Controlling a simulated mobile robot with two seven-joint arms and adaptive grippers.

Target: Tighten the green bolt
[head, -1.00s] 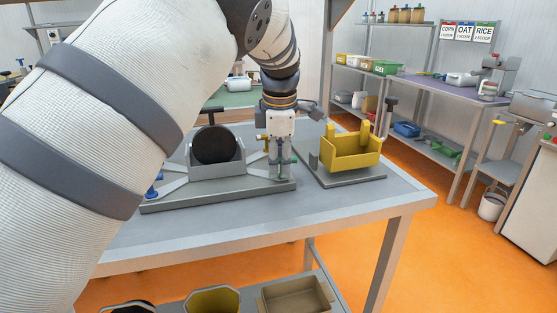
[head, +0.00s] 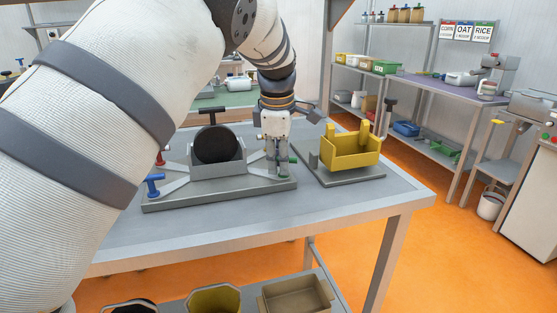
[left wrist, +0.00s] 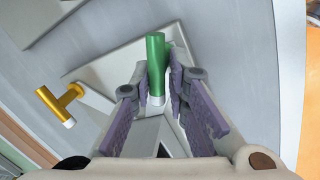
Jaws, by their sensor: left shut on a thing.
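In the head view my left gripper (head: 279,165) points down at the right end of the grey fixture (head: 215,190), shut on the green bolt, with a bit of green (head: 293,160) showing beside the fingers. The bolt's lower end and seat are hidden. My right gripper is not in view.
The fixture holds a dark disc (head: 217,145). A blue bolt (head: 153,182) and a red bolt (head: 161,156) stand at its left. A yellow bolt (left wrist: 62,104) is near the gripper in the wrist view. A yellow bin (head: 350,154) stands to the right.

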